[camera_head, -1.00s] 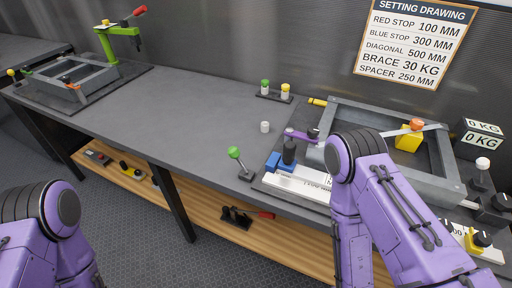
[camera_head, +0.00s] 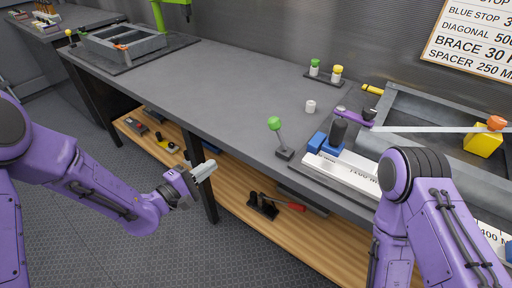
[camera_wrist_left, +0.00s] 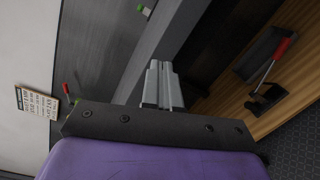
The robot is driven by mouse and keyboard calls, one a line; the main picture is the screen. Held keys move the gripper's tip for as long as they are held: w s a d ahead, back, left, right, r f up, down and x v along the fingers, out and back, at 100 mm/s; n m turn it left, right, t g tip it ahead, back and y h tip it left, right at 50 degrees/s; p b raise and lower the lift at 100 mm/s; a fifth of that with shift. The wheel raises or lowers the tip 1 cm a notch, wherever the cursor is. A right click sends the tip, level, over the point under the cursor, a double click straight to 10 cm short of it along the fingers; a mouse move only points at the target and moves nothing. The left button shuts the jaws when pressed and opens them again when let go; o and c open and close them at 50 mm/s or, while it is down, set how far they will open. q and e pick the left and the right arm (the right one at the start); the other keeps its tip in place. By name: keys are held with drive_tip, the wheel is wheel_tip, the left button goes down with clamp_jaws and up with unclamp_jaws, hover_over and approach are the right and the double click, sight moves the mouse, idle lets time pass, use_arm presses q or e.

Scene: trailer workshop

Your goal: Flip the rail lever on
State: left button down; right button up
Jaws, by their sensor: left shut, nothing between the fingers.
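A lever with a green ball knob (camera_head: 274,124) stands tilted on a small black base (camera_head: 284,153) at the table's front edge, left of the white scale rail (camera_head: 345,172). I cannot tell for sure that it is the rail lever. A black bracket with a red handle (camera_head: 290,206) sits on the lower wooden shelf; it also shows in the left wrist view (camera_wrist_left: 282,48). My left gripper (camera_head: 205,170) is shut and empty, in front of the table and below its top, left of both. Its fingers (camera_wrist_left: 162,85) show in the wrist view. My right gripper is out of view.
Blue blocks and a black knob (camera_head: 338,131) sit at the rail's left end. A grey frame (camera_head: 440,105) with a light bar lies behind it. The table's middle is clear.

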use_arm(q)
drive_tip(key=r+h, duration=0.1)
drive_tip(key=d+r+g+h, duration=0.1)
drive_tip(key=r, duration=0.1)
drive_tip(key=r+h, duration=0.1)
drive_tip(key=r, duration=0.1)
drive_tip(key=shift+d+r+m+h, duration=0.2)
drive_tip(key=shift+d+m+h, duration=0.2)
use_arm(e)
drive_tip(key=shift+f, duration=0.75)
use_arm(q)
drive_tip(key=p, duration=0.2)
approach(278, 134)
drive_tip(key=w, duration=0.2)
drive_tip(key=w+r, duration=0.1)
drive_tip(key=w, duration=0.1)
drive_tip(key=w+d+r, duration=0.1)
drive_tip(key=w, duration=0.1)
drive_tip(key=shift+w+d+r, duration=0.1)
drive_tip(key=shift+w+r, duration=0.05)
drive_tip(key=shift+d+r, duration=0.1)
drive_tip(key=shift+d, duration=0.35)
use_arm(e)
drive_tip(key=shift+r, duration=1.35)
use_arm(q)
drive_tip(key=shift+a, duration=0.1)
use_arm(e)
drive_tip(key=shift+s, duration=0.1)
